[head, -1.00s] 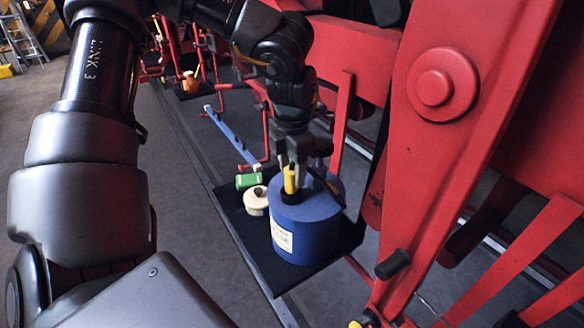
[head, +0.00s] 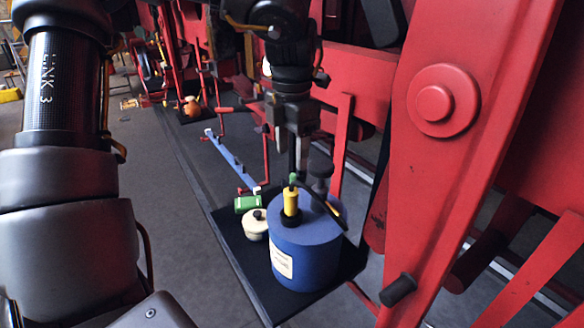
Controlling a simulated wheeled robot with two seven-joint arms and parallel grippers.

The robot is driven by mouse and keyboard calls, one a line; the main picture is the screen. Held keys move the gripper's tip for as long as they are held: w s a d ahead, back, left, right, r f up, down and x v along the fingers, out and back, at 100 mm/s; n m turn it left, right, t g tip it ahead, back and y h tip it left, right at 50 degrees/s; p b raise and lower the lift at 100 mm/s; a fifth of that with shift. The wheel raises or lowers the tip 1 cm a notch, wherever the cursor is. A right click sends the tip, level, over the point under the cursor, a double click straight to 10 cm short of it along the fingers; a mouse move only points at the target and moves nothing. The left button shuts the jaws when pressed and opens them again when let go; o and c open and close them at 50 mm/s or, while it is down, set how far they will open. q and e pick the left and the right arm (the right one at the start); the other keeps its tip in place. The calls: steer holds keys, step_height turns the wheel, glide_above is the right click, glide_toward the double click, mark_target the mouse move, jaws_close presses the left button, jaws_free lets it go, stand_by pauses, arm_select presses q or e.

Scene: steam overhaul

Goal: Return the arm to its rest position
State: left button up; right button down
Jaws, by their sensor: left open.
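My left gripper (head: 294,165) points down, open and empty, just above and behind the yellow-handled item (head: 291,201). That item stands upright in a dark collar on top of the blue drum (head: 303,252). The gripper's fingertips are partly hidden behind the drum's top fittings. My left arm comes in from the left and crosses the top of the head view. My right gripper is not in view.
The drum stands on a black tray (head: 238,265), with a cream pot (head: 254,224) and a green item (head: 247,204) beside it. Red machinery (head: 450,130) fills the right side. A blue bar (head: 228,158) lies behind. Floor at left is clear.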

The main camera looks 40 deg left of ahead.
arm_select(q)
steer(key=shift+a+r, duration=0.1)
steer(key=shift+r, duration=0.2)
